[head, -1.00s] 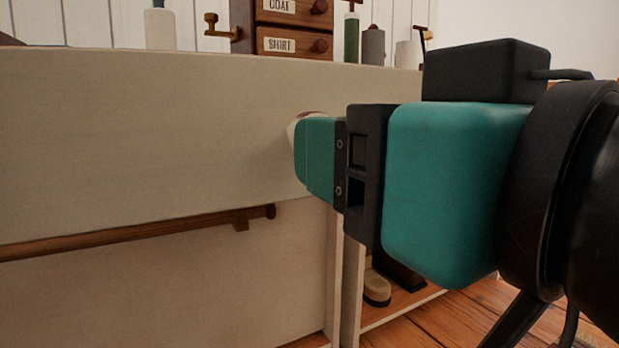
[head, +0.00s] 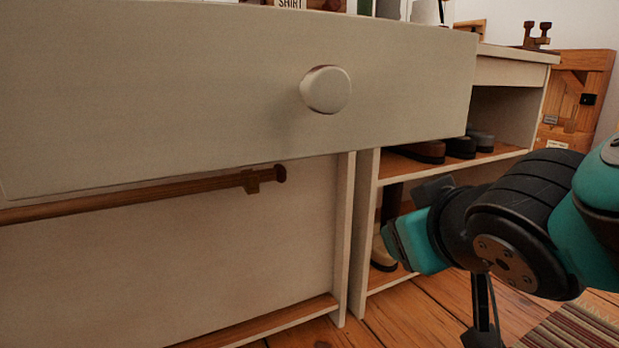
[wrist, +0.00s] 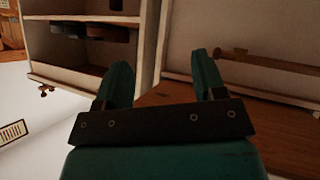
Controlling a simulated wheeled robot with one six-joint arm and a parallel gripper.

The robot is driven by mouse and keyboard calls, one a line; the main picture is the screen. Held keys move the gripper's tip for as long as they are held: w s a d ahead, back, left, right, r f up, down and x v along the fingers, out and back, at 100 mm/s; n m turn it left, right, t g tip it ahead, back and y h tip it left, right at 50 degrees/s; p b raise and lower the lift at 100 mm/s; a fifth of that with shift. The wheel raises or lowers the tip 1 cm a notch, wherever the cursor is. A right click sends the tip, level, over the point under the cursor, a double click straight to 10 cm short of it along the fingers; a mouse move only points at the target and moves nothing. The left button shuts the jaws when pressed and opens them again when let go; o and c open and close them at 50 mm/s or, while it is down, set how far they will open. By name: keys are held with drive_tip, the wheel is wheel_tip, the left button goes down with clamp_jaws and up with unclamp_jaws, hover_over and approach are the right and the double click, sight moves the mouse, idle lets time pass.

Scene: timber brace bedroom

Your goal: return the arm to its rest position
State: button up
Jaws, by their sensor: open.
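My arm is folded at the right of the head view. Its teal gripper (head: 400,245) hangs low in front of the shelf unit, apart from the furniture. In the wrist view my gripper (wrist: 165,80) shows two teal fingers spread apart with nothing between them. A pale drawer front (head: 200,90) with a round knob (head: 326,89) fills the upper left of the head view. The gripper is to the right of and below the knob, not touching it.
A wooden rail (head: 150,201) runs below the drawer. Dark shoes (head: 460,147) stand on the open shelf unit (head: 500,158) behind my gripper. A striped rug (head: 575,332) lies on the plank floor at lower right. Bare floor (head: 400,318) shows below the gripper.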

drive_tip(key=s+d+f+m+g, duration=0.2)
drive_tip(key=d+f+m+g, duration=0.2)
drive_tip(key=d+f+g, duration=0.85)
drive_tip(key=s+a+r+n+y+p, duration=0.15)
drive_tip(key=s+a+r+p, duration=0.25)
drive_tip(key=r+p, duration=0.6)
drive_tip(key=s+a+r+n+y+p, duration=0.1)
drive_tip(key=s+a+r+n+p, duration=0.2)
drive_tip(key=r+p, duration=0.65)
drive_tip(key=s+a+r+n+y+p, duration=0.1)
drive_tip(key=s+a+r+n+p, duration=0.25)
drive_tip(key=r+p, duration=0.65)
wheel_tip(320, 180, up, 39)
drive_tip(key=m+p, duration=0.1)
drive_tip(key=p, duration=3.2)
drive_tip(key=shift+f+t, duration=0.2)
drive_tip(key=shift+t, duration=0.25)
